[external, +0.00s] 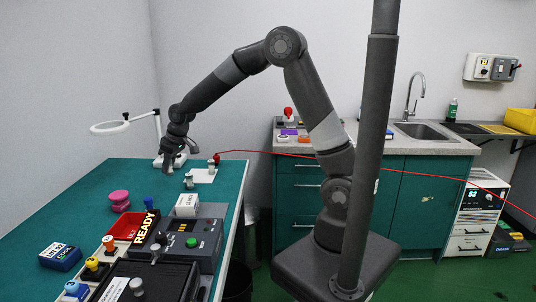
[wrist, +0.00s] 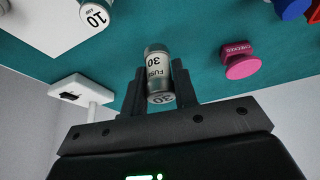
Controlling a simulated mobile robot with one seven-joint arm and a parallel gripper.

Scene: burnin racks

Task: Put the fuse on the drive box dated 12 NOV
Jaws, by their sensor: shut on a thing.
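My gripper (external: 170,160) is over the far part of the green table. In the wrist view my gripper (wrist: 158,95) is shut on a silver cylindrical fuse (wrist: 157,62) marked "FUSE 30", held between the two fingers. In the external view the fuse is too small to make out. A dark blue box (external: 60,257) with pale lettering sits at the table's left, and a small white box (external: 187,205) with dark print stands on the grey device. Their print is too small to read surely. I cannot tell which box is dated 12 NOV.
Another cylinder (wrist: 95,18) marked 10 stands on a white sheet (external: 203,176). A pink stamp (external: 119,200), marked "CHECKED" in the wrist view (wrist: 240,62), a red READY tray (external: 122,228), a grey device (external: 200,240) and a ring lamp (external: 110,128) are around. The table's left middle is mostly clear.

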